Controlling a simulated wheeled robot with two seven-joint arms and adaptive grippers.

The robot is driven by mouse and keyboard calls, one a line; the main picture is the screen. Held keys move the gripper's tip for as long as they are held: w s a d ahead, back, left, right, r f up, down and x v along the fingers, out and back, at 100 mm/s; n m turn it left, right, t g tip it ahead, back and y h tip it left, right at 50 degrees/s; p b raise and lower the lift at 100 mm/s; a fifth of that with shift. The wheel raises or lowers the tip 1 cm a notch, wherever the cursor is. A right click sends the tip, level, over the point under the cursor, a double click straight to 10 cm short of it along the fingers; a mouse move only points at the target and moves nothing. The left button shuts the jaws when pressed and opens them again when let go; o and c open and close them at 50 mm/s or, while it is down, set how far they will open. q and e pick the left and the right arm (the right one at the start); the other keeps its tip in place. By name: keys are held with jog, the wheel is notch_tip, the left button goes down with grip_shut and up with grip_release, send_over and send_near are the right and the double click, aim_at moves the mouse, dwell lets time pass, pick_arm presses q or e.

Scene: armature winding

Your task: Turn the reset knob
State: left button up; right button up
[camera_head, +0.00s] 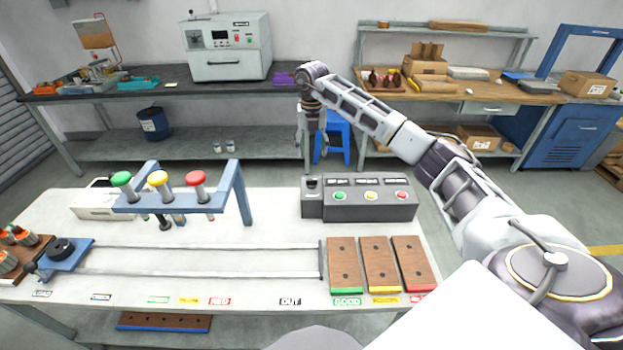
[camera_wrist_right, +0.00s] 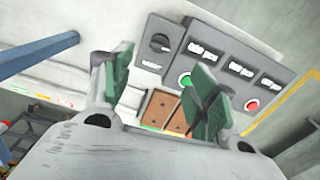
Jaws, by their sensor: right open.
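The reset knob (camera_wrist_right: 160,43) is a dark round knob on the small grey box at the end of the control panel. In the head view the knob (camera_head: 312,184) sits on top of that box, left of the buttons. My right gripper (camera_head: 308,155) hangs above and behind the box, pointing down. In the right wrist view my right gripper (camera_wrist_right: 162,88) has its two green-padded fingers spread, with nothing between them. The knob lies beyond the fingers, apart from them. My left gripper is not in view.
The control panel (camera_head: 368,207) carries green, yellow and red buttons. A blue frame (camera_head: 237,190) with coloured knobs stands left on the white table (camera_head: 200,235). Brown trays (camera_head: 380,265) lie in front of the panel. The tabletop between frame and panel is clear.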

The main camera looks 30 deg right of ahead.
aim_at(312, 183)
notch_tip(312, 183, down, 12)
jog(key=shift+p, duration=0.65)
jog(key=shift+f, duration=0.5)
jog(key=c, duration=1)
